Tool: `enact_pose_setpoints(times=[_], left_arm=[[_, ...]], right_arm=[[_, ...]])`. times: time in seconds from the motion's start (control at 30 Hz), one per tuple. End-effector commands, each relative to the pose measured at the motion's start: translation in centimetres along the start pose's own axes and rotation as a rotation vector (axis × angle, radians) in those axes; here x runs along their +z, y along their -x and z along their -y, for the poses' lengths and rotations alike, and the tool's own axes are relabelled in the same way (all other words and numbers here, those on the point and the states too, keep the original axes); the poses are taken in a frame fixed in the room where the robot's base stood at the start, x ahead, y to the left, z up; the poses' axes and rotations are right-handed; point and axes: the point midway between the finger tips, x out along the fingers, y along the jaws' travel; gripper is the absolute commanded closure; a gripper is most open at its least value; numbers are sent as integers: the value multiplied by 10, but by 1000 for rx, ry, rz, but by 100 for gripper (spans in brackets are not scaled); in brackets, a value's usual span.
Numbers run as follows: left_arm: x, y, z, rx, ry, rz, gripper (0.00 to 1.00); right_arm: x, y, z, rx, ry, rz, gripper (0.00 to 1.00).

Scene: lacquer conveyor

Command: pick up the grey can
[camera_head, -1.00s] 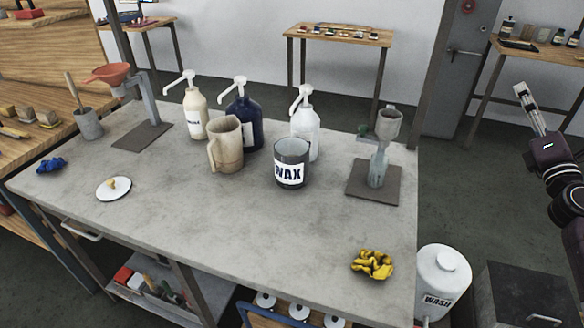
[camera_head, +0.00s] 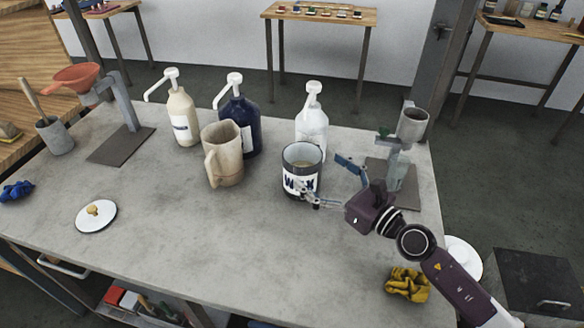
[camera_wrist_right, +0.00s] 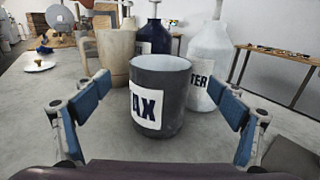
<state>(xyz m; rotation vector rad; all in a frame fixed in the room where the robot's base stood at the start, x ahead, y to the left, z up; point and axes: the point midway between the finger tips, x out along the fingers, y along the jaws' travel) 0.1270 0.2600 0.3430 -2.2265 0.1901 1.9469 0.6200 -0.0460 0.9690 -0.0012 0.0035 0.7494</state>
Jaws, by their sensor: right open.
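The grey can (camera_head: 302,158) is open-topped with a white label reading WAX, and stands upright on the grey table. It also shows in the right wrist view (camera_wrist_right: 174,79), centred ahead of the fingers. My right gripper (camera_head: 332,180) is open, to the right and front of the can in the head view. In the right wrist view its two blue-padded fingers (camera_wrist_right: 160,103) are spread to either side of the can, with nothing held. One finger overlaps the label in the head view; whether it touches the can I cannot tell. My left gripper is not in view.
A beige jug (camera_head: 223,157) stands left of the can. A dark blue pump bottle (camera_head: 240,125) and a white pump bottle (camera_head: 312,129) stand behind. A stand with a grey cup (camera_head: 413,125) is behind my right gripper. A yellow cloth (camera_head: 407,285) lies at the front right.

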Motion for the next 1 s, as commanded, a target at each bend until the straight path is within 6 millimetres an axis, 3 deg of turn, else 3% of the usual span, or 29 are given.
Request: enact_pose_setpoints(times=[0.2, 0.3, 0.5, 0.77, 1.0], left_arm=[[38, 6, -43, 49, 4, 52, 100], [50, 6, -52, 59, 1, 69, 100], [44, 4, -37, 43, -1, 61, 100], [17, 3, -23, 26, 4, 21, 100], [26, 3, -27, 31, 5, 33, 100]], right_arm=[[1, -26, 1, 0, -1, 2, 11], [0, -42, 1, 0, -2, 3, 11], [-2, -66, 2, -1, 0, 0, 11], [-2, -69, 2, -1, 0, -1, 11], [-2, -68, 2, -1, 0, -1, 35]])
